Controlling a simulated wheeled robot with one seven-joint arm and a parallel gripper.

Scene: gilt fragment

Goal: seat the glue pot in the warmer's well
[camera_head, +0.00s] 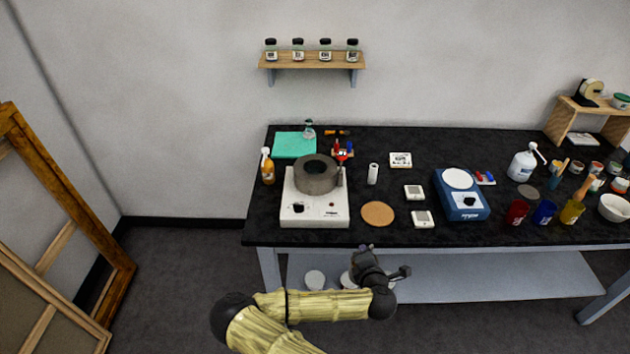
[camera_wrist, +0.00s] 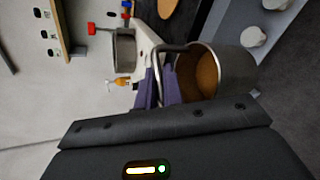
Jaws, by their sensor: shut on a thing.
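The glue pot (camera_wrist: 225,68) is a grey metal pot with amber-brown glue inside. It shows close up in the wrist view, beside my gripper (camera_wrist: 163,88), whose purple fingers are shut on its bent handle. In the head view my gripper (camera_head: 385,270) is in front of the table's front edge; the pot is hard to make out there. The warmer (camera_head: 315,208) is a white box on the table's left part, with a grey ring around a dark, empty-looking well (camera_head: 316,170) on top. The warmer's ring also shows in the wrist view (camera_wrist: 124,48).
On the black table (camera_head: 300,238), an amber bottle (camera_head: 267,170) stands left of the warmer and a cork disc (camera_head: 378,213) lies right of it. A small rack with red and blue items (camera_head: 342,150) is behind. A blue device (camera_head: 460,200) stands further right.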

